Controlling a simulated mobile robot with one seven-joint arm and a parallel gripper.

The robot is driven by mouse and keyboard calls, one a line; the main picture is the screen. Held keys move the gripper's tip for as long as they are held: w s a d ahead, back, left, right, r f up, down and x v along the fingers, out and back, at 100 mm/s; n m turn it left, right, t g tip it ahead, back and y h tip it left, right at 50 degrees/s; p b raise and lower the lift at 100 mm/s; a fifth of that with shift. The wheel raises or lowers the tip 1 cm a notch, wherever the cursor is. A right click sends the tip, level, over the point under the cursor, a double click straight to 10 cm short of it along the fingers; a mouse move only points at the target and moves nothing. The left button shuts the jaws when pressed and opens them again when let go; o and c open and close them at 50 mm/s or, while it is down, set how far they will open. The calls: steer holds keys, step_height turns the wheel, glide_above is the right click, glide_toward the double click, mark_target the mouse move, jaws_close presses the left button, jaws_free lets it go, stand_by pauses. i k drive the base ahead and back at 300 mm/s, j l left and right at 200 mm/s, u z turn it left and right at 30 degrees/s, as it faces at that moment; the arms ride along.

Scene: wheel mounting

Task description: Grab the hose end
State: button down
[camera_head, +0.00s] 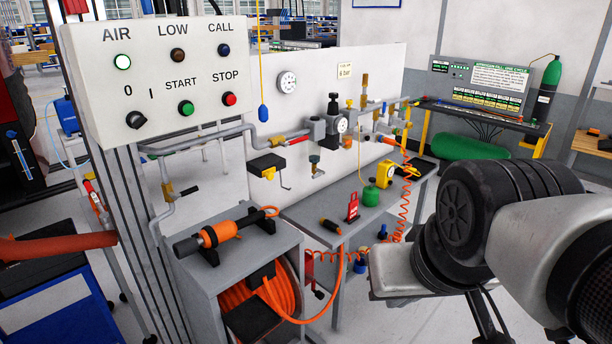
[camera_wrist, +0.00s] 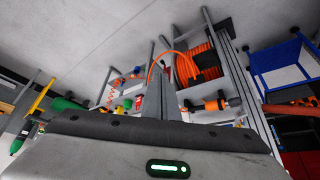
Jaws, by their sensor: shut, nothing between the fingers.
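The orange hose (camera_head: 262,296) is coiled inside the grey cabinet at lower centre, and a loop runs out to the right. A black-and-orange cylindrical fitting (camera_head: 218,235), which looks like the hose end, lies on the cabinet top, with a short orange piece at its right end. The wrist view appears upside down; the coil (camera_wrist: 204,62) and fitting (camera_wrist: 208,105) show there beyond my fingers. My gripper (camera_wrist: 160,72) is shut and empty, apart from the fitting. In the head view, my arm fills the lower right and the fingertips cannot be made out.
A grey bench (camera_head: 300,210) right of the cabinet holds a red tag, a green weight and a yellow device. A control panel (camera_head: 165,75) and grey posts stand at left. Pipes and valves run along the white board (camera_head: 368,75).

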mark_target(330, 224)
steer(key=u, duration=0.35)
steer(key=i+l+u, duration=0.15)
steer(key=u, duration=0.25)
steer(key=i+l+u, duration=0.15)
steer(key=l+u, duration=0.2)
steer(key=i+l+u, duration=0.1)
steer(key=u, duration=0.3)
steer(key=i+l+u, duration=0.2)
steer(key=l, duration=0.4)
steer(key=l+u, duration=0.2)
steer(key=l, duration=1.2)
steer(key=i+l, duration=0.1)
steer(key=l, duration=0.75)
steer(key=i+u, duration=0.05)
